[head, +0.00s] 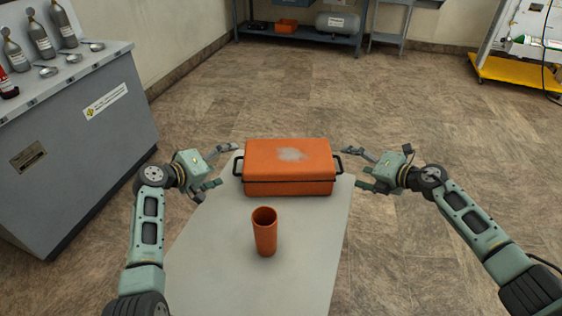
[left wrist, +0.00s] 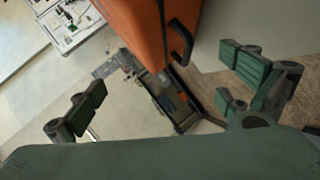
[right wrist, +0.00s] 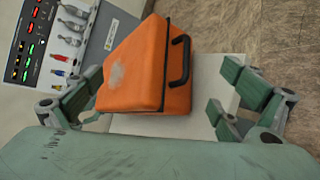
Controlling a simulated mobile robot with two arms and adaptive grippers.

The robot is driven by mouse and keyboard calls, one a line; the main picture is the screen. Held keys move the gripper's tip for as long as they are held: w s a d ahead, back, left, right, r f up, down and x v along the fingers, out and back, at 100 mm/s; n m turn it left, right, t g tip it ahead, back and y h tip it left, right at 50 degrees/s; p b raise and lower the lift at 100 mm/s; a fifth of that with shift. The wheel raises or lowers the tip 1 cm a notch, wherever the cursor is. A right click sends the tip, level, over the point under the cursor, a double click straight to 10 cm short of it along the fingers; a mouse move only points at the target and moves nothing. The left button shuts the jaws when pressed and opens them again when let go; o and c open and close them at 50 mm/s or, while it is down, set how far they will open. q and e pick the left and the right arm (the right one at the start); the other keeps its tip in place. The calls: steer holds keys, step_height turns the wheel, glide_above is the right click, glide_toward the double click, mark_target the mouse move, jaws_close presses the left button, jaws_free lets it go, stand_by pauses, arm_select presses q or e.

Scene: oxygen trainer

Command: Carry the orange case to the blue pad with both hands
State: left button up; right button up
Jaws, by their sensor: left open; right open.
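The orange case (head: 289,165) lies on the far part of a pale table, with a dark handle on each short side. My left gripper (head: 219,168) is open beside the left handle (head: 237,167), apart from it. My right gripper (head: 356,170) is open just off the right handle (head: 339,164). In the left wrist view, the case (left wrist: 150,30) and a handle (left wrist: 181,42) show beyond the open fingers (left wrist: 165,90). In the right wrist view, the case (right wrist: 145,75) and a handle (right wrist: 180,62) show ahead of the open fingers (right wrist: 165,100). I see no blue pad.
An orange cup (head: 265,232) stands on the pale table (head: 215,250) in front of the case. A grey cabinet (head: 85,140) with bottles stands at the left. A blue shelf (head: 345,38) and a yellow-based stand (head: 515,72) are at the back. The floor between is clear.

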mark_target(241, 157)
arm_select(q)
steer(key=shift+x, duration=3.75)
arm_select(e)
steer(key=shift+x, duration=3.65)
arm_select(q)
steer(key=shift+s+d+r, duration=0.1)
steer(key=shift+d, duration=0.1)
steer(key=shift+c, duration=0.4)
arm_select(e)
steer(key=shift+c, duration=0.5)
